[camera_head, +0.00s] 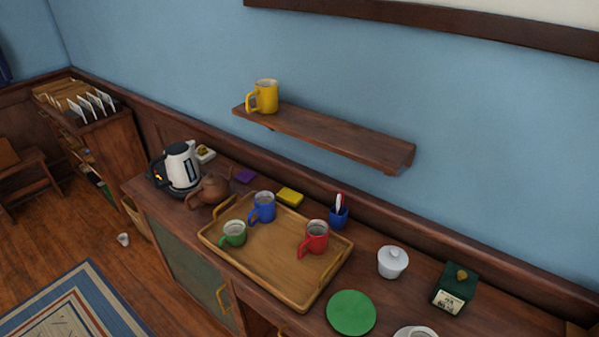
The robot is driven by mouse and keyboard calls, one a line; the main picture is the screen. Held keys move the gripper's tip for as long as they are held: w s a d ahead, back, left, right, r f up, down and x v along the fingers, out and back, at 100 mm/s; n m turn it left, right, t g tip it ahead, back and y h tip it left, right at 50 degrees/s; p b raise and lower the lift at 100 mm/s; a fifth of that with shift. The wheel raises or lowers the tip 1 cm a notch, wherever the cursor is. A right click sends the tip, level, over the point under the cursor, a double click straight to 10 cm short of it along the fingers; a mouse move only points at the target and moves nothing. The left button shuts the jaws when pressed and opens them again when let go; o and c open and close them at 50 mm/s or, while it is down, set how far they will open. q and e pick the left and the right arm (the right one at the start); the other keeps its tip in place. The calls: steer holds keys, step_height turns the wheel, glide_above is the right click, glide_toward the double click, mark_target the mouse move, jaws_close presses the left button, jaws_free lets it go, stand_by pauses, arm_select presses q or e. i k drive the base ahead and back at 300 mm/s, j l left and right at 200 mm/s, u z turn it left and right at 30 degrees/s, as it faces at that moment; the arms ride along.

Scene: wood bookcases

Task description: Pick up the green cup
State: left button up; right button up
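The green cup (233,233) stands upright on the wooden tray (290,290), near its left end, with its handle toward the lower left. A blue mug (263,207) stands close behind it to the right on the same tray. A red mug (314,238) stands farther right on the tray. Neither of my grippers is in view, and nothing touches the green cup.
The tray sits on a wooden cabinet (480,315). A brown teapot (209,189) and white kettle (182,165) stand left of it. A shelf (330,136) with a yellow mug (264,96) hangs above.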

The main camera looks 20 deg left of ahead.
mark_target(234, 230)
steer(key=i+j, duration=0.1)
steer(key=j, duration=1.45)
steer(key=i+j, duration=0.15)
steer(key=j, duration=1.35)
steer(key=i, duration=0.05)
